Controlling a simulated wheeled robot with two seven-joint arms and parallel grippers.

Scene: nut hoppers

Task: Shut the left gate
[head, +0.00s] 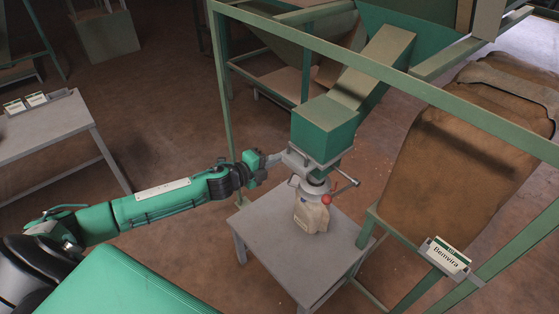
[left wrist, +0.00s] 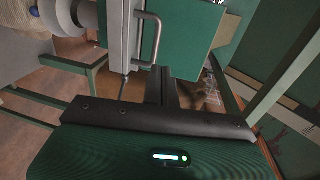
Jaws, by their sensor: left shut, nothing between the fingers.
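The gate (head: 297,158) is a grey slide plate under the green chute mouth (head: 322,130), sticking out to the left; I cannot tell how far its opening is covered. In the left wrist view its grey plate (left wrist: 119,45) carries a D-shaped metal pull handle (left wrist: 156,38). My left gripper (head: 272,161) is shut and empty, close to the plate's outer end; its dark fingers also show in the left wrist view (left wrist: 161,85), just below the handle. I cannot tell whether they touch it. My right gripper is not in view.
Green frame bars (head: 400,80) cross above. A large brown sack (head: 450,160) and a label (head: 446,256) are at right.

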